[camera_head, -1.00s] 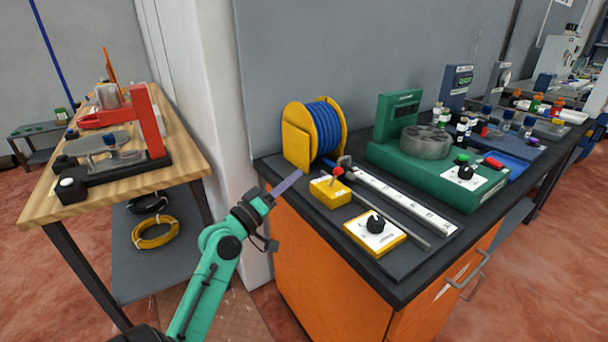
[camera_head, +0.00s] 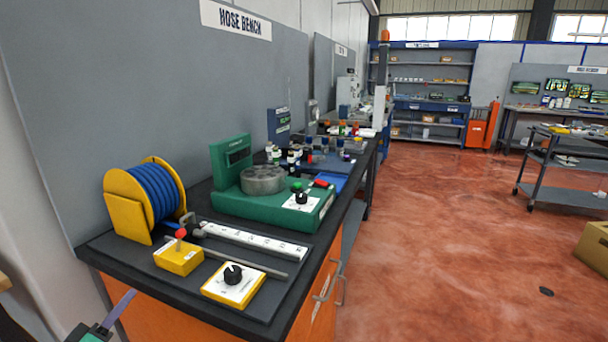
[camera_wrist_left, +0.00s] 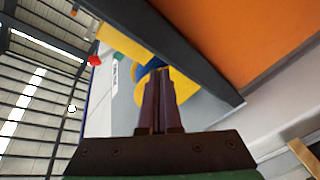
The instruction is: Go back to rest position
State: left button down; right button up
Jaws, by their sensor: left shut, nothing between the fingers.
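My left gripper (camera_head: 119,308) shows at the bottom left of the head view, beside the front left corner of the hose bench (camera_head: 98,249). Only its purple finger end and a bit of green arm show there. In the left wrist view its two fingers (camera_wrist_left: 159,76) are closed together with nothing between them. They point toward the bench edge and the yellow hose reel, apart from both as far as I can tell. My right gripper is not in view.
On the bench stand a yellow reel with blue hose (camera_head: 129,205), a yellow box with a red knob (camera_head: 178,258), a yellow dial box (camera_head: 233,287) and a green machine (camera_head: 235,205). Open red floor (camera_head: 450,240) lies to the right, with a cart (camera_head: 565,195) and a cardboard box (camera_head: 594,247).

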pick_arm(q)
jog(key=s+d+f+m+g+p, duration=0.1)
jog(key=s+d+f+g, duration=0.15)
jog(key=f, duration=0.75)
jog(key=s+d+f+m+g+p, duration=0.1)
jog(key=s+f+g, duration=0.2)
jog(key=f, duration=0.7)
jog(key=s+d+f+m+g+p, duration=0.1)
jog(key=s+d+f+g+p, duration=0.15)
jog(key=f, duration=0.85)
jog(key=s+d+f+m+g, duration=0.3)
jog(key=s+f, duration=0.2)
jog(key=s, duration=0.4)
jog(key=s+d+f+m+g+p, duration=0.1)
jog(key=s+d+f+m+g, duration=0.2)
jog(key=s, duration=0.7)
jog(key=s+d+f+m+g+h+p, duration=0.1)
jog(key=s+d+f+m+g, duration=0.2)
jog(key=s+f, duration=0.4)
jog(key=shift+s+d+f, duration=0.3)
jog(key=shift+s+d, duration=0.3)
jog(key=shift+s, duration=0.55)
